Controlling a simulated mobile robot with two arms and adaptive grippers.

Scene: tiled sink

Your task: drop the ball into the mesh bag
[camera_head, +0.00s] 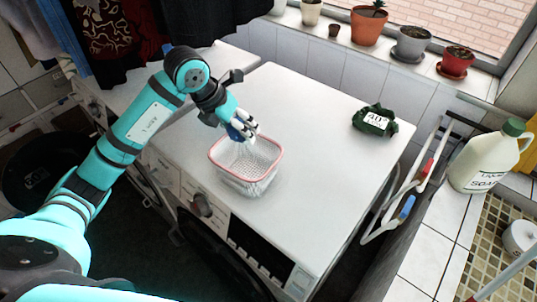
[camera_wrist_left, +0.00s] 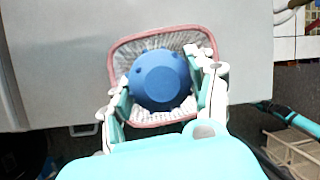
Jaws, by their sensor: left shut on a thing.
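A blue ball (camera_wrist_left: 160,78) is held between the fingers of my left gripper (camera_head: 243,132). In the head view only a small blue part of the ball (camera_head: 236,131) shows behind the fingers. The mesh bag (camera_head: 247,178) is a white net basket with a pink rim, standing open on the white washing machine top. My left gripper is over the far side of its opening in the head view. In the left wrist view the rim of the mesh bag (camera_wrist_left: 122,50) surrounds the ball, with the gripper (camera_wrist_left: 160,90) on both sides of it. My right gripper is not in view.
A dark green labelled packet (camera_head: 375,120) lies at the right of the white top (camera_head: 310,130). Potted plants (camera_head: 369,25) line the windowsill. A soap jug (camera_head: 487,158) stands on tiles at right. The top around the bag is clear.

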